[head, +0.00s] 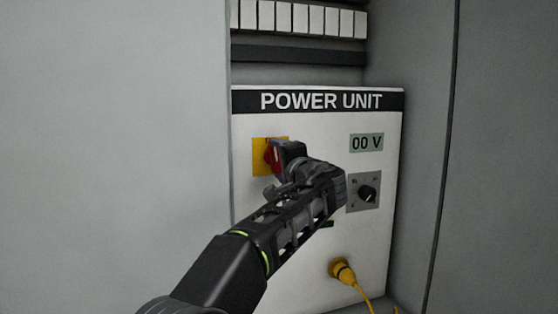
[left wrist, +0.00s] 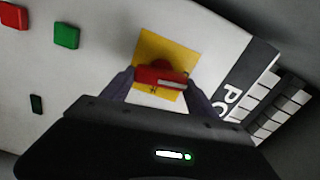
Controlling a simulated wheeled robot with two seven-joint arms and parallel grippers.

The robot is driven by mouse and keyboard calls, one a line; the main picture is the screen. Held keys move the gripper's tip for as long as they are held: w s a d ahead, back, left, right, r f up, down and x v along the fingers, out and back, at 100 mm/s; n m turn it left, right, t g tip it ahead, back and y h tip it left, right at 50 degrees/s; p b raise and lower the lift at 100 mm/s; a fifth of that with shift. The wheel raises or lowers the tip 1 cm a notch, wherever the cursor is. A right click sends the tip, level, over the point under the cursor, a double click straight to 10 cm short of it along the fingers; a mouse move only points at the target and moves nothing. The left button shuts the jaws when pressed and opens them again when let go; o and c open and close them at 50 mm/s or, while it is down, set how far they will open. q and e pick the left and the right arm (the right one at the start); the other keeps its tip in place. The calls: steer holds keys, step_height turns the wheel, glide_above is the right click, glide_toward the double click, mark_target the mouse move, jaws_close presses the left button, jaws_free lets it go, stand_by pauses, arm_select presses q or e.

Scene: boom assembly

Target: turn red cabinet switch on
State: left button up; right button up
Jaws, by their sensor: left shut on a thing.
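The red switch (head: 270,157) sits on a yellow plate (head: 258,160) at the upper left of the white power unit panel. My left gripper (head: 277,163) is at the switch and covers part of it in the head view. In the left wrist view, the red switch handle (left wrist: 161,77) lies between the two fingers, over the yellow plate (left wrist: 150,47). The left gripper is shut on the red switch. The display (head: 367,143) on the panel reads "00 V". My right gripper is not in view.
A black dial (head: 367,193) is right of my left gripper. A yellow plug (head: 341,269) with a cable is low on the panel. Cabinet walls stand on both sides. Red (left wrist: 13,16) and green (left wrist: 66,36) buttons show in the left wrist view.

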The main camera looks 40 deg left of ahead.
arm_select(q)
steer(key=shift+f+m, duration=0.1)
steer(key=shift+m, duration=0.9)
steer(key=o, duration=1.4)
steer(key=shift+c, duration=0.2)
steer(key=shift+d, duration=0.15)
steer(key=b+v, duration=0.3)
steer(key=v, duration=0.4)
steer(key=shift+s+d, duration=0.2)
steer(key=shift+d, duration=0.05)
